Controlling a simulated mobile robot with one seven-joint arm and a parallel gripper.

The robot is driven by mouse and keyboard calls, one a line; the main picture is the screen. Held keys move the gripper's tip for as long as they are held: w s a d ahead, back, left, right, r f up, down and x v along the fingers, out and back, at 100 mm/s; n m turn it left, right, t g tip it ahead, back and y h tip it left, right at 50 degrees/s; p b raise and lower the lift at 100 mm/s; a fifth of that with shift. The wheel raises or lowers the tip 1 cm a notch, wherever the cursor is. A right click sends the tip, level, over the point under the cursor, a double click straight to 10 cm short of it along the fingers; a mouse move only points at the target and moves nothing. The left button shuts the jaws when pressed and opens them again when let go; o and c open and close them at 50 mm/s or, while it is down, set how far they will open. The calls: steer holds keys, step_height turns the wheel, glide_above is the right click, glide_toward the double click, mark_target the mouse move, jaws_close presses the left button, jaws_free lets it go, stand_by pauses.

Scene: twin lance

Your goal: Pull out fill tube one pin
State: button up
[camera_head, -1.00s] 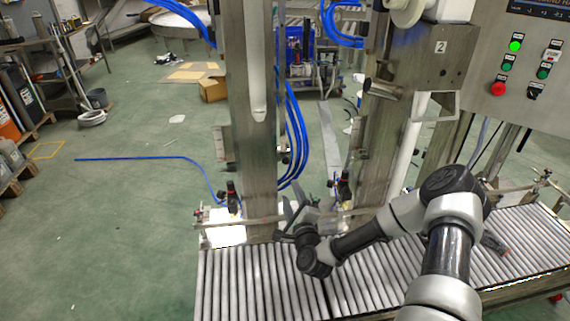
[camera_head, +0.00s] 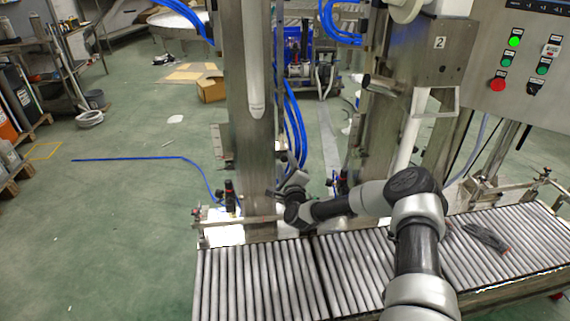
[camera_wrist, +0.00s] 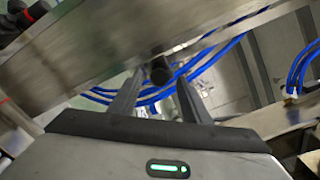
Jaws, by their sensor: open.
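The left steel post (camera_head: 248,165) carries a white fill tube (camera_head: 256,75). My gripper (camera_wrist: 158,78) is open, its two dark fingers pointing at a steel beam (camera_wrist: 110,42) in the wrist view. A dark round-ended piece (camera_wrist: 160,68), which looks like the pin, shows at the beam's edge between the fingertips. I cannot tell whether the fingers touch it. In the head view my gripper is small and partly hidden by my wrist, beside the left post above the rollers. The pin cannot be made out there.
A roller conveyor (camera_head: 255,285) runs beneath my arm. A second post (camera_head: 375,150) and a steel box marked 2 (camera_head: 435,55) stand to the right. Blue hoses (camera_head: 293,135) hang behind the left post. A control panel (camera_head: 525,60) is at upper right. A dark item (camera_head: 485,238) lies on the rollers.

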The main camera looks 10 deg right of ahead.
steer(key=shift+w, duration=0.9)
steer(key=shift+c, duration=0.4)
jaws_close()
steer(key=shift+s, duration=1)
steer(key=shift+s+f, duration=0.15)
steer(key=shift+s, duration=0.05)
steer(key=shift+o, duration=0.4)
jaws_free()
steer(key=shift+s, duration=0.1)
